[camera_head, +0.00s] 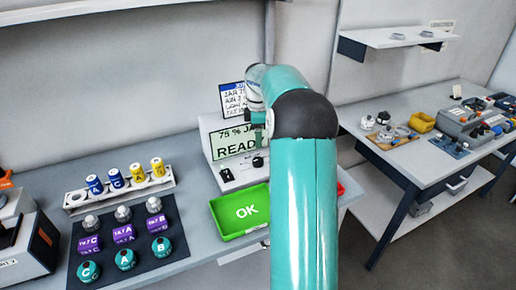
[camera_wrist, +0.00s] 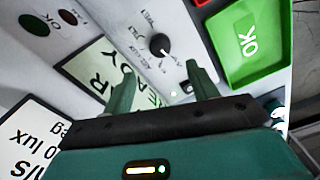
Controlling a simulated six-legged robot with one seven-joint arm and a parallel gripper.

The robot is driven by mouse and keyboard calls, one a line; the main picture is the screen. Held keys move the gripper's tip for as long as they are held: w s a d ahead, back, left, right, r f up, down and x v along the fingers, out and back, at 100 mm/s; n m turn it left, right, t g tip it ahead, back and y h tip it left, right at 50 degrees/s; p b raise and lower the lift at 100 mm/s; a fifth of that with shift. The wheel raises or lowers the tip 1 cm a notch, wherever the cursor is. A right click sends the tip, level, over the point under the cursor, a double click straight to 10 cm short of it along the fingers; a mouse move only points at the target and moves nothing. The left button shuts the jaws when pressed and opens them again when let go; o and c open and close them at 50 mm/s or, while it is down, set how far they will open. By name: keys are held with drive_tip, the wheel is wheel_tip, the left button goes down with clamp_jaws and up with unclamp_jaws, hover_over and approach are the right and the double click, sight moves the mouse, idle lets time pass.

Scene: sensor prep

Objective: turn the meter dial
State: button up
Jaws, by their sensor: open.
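The meter (camera_head: 238,178) is a white box on the grey bench with a lit display reading "75 %" and "READY". Its dial is a small black knob (camera_head: 258,161) on the front panel, and it shows clearly in the wrist view (camera_wrist: 160,46) with printed marks around it. My gripper (camera_wrist: 161,66) is open and empty. Its two fingers point at the panel, with the dial just beyond the tips and between them in the picture. I see no contact with the dial. In the head view my arm hides most of the gripper.
A green OK tray (camera_head: 240,227) lies in front of the meter. A dark mat (camera_head: 100,245) with several labelled parts and a rack (camera_head: 75,208) of blue and yellow cylinders are to the left. A sign (camera_head: 233,99) stands behind the meter. Another table (camera_head: 408,165) is at right.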

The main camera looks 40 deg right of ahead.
drive_tip(key=shift+r, duration=2.1)
drive_tip(key=shift+a, duration=0.1)
